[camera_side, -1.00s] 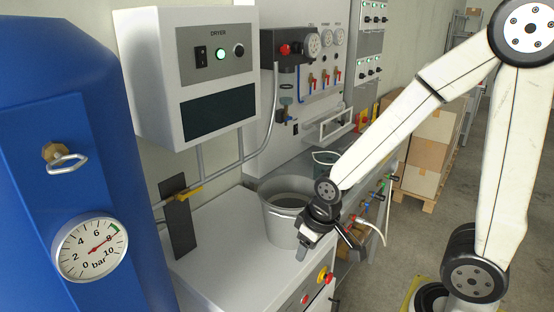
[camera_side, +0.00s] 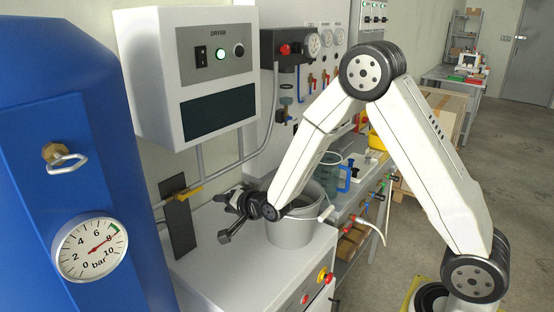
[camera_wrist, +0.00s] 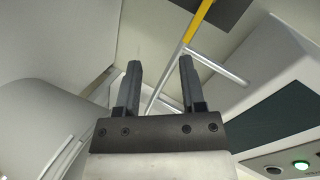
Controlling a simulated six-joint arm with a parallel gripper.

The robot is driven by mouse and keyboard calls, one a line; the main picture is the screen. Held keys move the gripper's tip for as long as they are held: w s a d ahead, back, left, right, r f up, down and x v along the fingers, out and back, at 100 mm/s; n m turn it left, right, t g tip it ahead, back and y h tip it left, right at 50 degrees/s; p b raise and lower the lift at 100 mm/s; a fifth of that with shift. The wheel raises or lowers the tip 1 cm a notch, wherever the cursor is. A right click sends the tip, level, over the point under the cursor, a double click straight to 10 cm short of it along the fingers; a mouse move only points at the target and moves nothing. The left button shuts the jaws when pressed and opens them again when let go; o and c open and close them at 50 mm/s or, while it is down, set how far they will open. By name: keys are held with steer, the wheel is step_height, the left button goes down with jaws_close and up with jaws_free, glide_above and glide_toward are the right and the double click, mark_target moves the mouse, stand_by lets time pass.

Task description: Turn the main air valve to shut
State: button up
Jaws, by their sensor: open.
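The valve's yellow lever (camera_side: 188,192) sits on the grey pipe below the dryer, by a dark upright plate. It looks roughly in line with the pipe there. In the wrist view the yellow lever (camera_wrist: 198,22) shows at the top, beyond my fingertips and to their right. My gripper (camera_side: 222,218) is open and empty, to the right of the lever and apart from it, above the white cabinet top. In the wrist view, nothing lies between the fingers of my gripper (camera_wrist: 160,64).
The dryer box (camera_side: 188,75) hangs above the pipe. A grey bucket (camera_side: 290,230) stands right beside my wrist on the white cabinet (camera_side: 215,275). A blue tank (camera_side: 65,150) with a pressure gauge (camera_side: 90,248) fills the left.

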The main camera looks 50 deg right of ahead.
mark_target(199, 189)
steer(key=shift+w+r+m+t, duration=0.1)
steer(key=shift+w+m+t, duration=2.25)
steer(key=shift+m, duration=0.35)
steer(key=shift+w, duration=0.15)
steer(key=shift+w, duration=3.8)
jaws_close()
